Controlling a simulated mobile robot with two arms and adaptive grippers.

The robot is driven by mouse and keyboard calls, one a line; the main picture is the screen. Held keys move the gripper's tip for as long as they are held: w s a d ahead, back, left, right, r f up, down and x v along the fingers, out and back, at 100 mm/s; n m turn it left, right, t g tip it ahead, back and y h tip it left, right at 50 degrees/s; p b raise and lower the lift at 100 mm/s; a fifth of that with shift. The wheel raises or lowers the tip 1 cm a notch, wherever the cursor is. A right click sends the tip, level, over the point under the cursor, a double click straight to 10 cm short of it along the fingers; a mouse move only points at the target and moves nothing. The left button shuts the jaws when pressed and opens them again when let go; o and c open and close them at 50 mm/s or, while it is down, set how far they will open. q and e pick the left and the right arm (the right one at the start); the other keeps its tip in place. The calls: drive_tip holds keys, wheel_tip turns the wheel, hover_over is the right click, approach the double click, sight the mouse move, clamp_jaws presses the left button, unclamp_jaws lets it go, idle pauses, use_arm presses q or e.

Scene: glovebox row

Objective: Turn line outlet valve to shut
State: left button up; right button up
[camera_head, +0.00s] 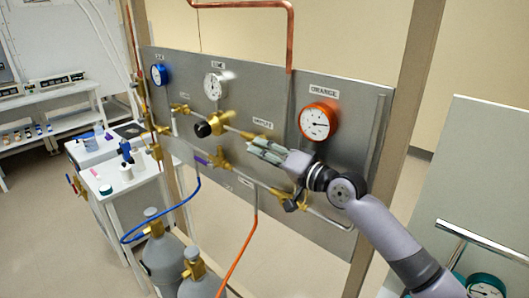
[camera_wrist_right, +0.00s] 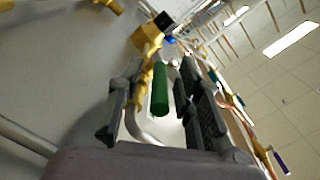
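A green valve handle (camera_wrist_right: 160,90) on a brass fitting (camera_wrist_right: 148,45) lies between the two fingers of my right gripper (camera_wrist_right: 160,108) in the right wrist view. Grey gaps show on both sides of it, so the fingers are open around it. In the head view my right gripper (camera_head: 262,148) reaches left across the steel panel (camera_head: 345,155), just below a small blurred label (camera_head: 262,123). My left gripper is out of view.
An orange gauge (camera_head: 318,121) sits above my right wrist. A blue gauge (camera_head: 159,75) is at the panel's left. A purple handle (camera_head: 201,160) and brass fittings line the lower pipe. Grey cylinders (camera_head: 163,255) stand below, with blue and orange hoses (camera_head: 238,258) hanging down.

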clamp_jaws()
idle(0.8)
